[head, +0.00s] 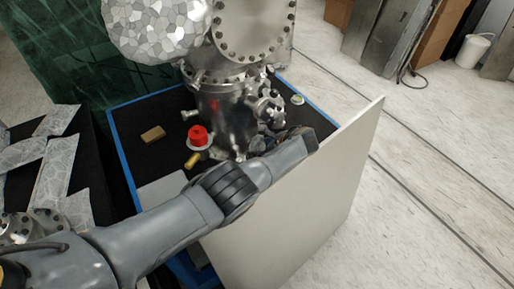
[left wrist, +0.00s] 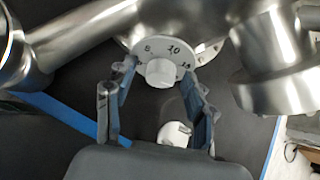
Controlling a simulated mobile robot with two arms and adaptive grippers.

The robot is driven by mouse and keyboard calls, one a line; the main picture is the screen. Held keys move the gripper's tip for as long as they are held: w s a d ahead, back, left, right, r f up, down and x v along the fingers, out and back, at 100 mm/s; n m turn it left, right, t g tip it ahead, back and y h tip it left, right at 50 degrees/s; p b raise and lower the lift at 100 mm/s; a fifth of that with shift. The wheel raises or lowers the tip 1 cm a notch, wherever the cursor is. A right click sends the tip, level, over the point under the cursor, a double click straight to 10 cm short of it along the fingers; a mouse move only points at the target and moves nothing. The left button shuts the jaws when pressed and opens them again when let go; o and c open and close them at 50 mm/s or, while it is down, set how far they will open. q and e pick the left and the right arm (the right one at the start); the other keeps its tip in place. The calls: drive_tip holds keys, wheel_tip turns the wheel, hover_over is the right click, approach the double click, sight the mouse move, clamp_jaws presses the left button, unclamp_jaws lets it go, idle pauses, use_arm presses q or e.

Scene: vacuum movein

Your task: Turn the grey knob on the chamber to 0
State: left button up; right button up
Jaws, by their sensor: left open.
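The grey knob (left wrist: 160,72) shows pale in the left wrist view, on a round dial plate (left wrist: 205,52) with printed numbers, among them 8 and 10. The knob's pointer mark is not clear. My left gripper (left wrist: 158,78) is open, one finger to each side of the knob in the picture; I cannot tell whether they touch it. In the head view my left gripper (head: 287,139) is partly hidden by its own arm, beside the steel chamber (head: 228,122), and I cannot make out the grey knob there. My right gripper is not in view.
A red knob (head: 198,136) and a tan block (head: 153,134) are left of the chamber. A pale panel (head: 325,200) stands along the right side. Steel tubes (left wrist: 275,60) flank the dial. A small white part (left wrist: 175,134) shows below the knob.

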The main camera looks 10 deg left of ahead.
use_arm(q)
drive_tip(key=shift+s+d+r, duration=0.15)
drive_tip(key=shift+d, duration=0.1)
drive_tip(key=shift+c, duration=0.6)
drive_tip(key=c, duration=0.3)
clamp_jaws()
drive_tip(key=shift+a+r+p, duration=0.1)
drive_tip(key=shift+r+p, duration=0.05)
drive_tip(key=shift+p, duration=0.35)
drive_tip(key=shift+s+n+t+p, duration=0.1)
drive_tip(key=shift+n+t+p, duration=0.5)
drive_tip(key=shift+n+p, duration=0.4)
drive_tip(key=shift+n+t+p, duration=0.35)
drive_tip(key=shift+n+t, duration=0.05)
drive_tip(key=shift+n, duration=0.2)
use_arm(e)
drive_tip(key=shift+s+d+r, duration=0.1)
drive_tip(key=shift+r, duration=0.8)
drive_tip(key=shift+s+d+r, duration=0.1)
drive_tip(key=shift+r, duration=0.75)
use_arm(q)
drive_tip(key=shift+a, duration=0.1)
drive_tip(key=shift+o, duration=2.1)
unclamp_jaws()
drive_tip(key=shift+f, duration=0.2)
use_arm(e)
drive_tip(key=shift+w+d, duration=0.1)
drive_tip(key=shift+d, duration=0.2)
